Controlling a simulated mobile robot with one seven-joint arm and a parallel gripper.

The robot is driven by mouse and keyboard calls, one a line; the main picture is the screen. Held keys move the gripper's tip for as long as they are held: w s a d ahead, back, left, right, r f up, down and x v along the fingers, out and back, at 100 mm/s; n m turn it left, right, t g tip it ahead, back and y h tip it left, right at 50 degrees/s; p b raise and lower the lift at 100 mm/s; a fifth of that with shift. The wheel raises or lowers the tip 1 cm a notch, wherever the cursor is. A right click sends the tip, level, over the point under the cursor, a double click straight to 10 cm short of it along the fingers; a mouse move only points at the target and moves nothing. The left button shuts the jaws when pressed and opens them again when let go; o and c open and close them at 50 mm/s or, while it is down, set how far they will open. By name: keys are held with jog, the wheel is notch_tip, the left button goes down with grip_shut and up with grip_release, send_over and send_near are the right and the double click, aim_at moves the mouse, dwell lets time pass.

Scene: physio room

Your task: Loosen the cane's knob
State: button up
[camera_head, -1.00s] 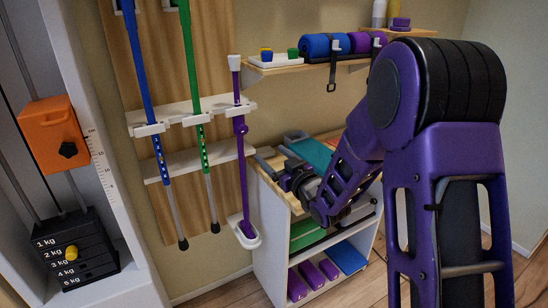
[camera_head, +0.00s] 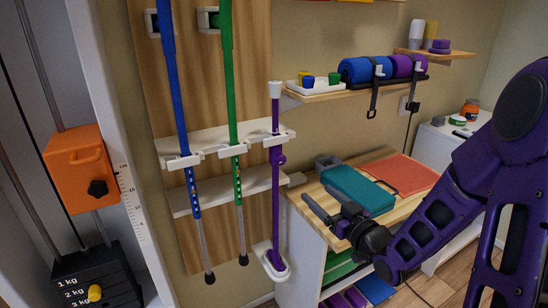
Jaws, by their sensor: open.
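The purple cane (camera_head: 276,205) stands upright at the right end of the wall rack, with a white top and its foot in a white holder (camera_head: 271,266). A small purple knob (camera_head: 280,159) sticks out from its shaft, just below the upper rack bar. My gripper (camera_head: 315,192) is open and empty, to the right of the cane and lower than the knob. Its two dark fingers point left towards the cane, apart from it. A blue crutch (camera_head: 173,90) and a green crutch (camera_head: 229,90) hang to the left of the cane.
A wooden-topped cabinet (camera_head: 375,165) with a teal pad (camera_head: 358,190) and an orange mat (camera_head: 406,174) lies behind my gripper. A shelf with rolls (camera_head: 365,69) is above it. A weight stack with an orange block (camera_head: 82,167) stands at far left.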

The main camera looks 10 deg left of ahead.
send_near(283, 162)
jog(key=x, duration=0.8)
jog(key=shift+w+a, duration=0.25)
jog(key=shift+w, duration=0.1)
grip_shut()
